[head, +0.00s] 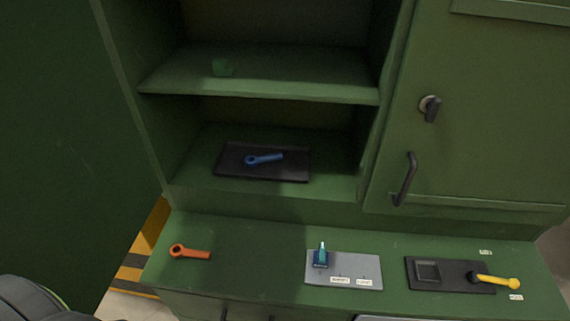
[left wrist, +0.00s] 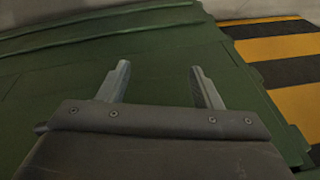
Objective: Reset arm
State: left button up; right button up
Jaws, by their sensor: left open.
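My left gripper (left wrist: 161,84) shows in the left wrist view, open and empty, its two fingers apart over a green metal panel (left wrist: 60,90). Nothing lies between the fingers. In the head view a dark rounded part of my own body is at the bottom left corner; neither gripper's fingers show there. My right gripper is in neither view.
A green cabinet holds a blue wrench-like part (head: 264,159) on a black tray (head: 232,166). On the ledge (head: 240,270) lie an orange part (head: 190,252), a grey plate (head: 362,268) with a small teal-topped piece (head: 322,255), and a black plate (head: 450,276) with a yellow-handled part (head: 497,281).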

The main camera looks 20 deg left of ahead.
pick_arm(q)
jog(key=s+f+b, duration=0.3)
jog(key=s+f, duration=0.4)
jog(key=f, duration=0.4)
jog(key=s+d+f+g+b, duration=0.1)
jog(key=s+f+b, duration=0.2)
jog(key=s+f, duration=0.5)
notch_tip(320, 180, down, 4)
jog(key=shift+s+d+f, duration=0.1)
jog(key=shift+s+d, duration=0.05)
jog(key=shift+d, duration=0.05)
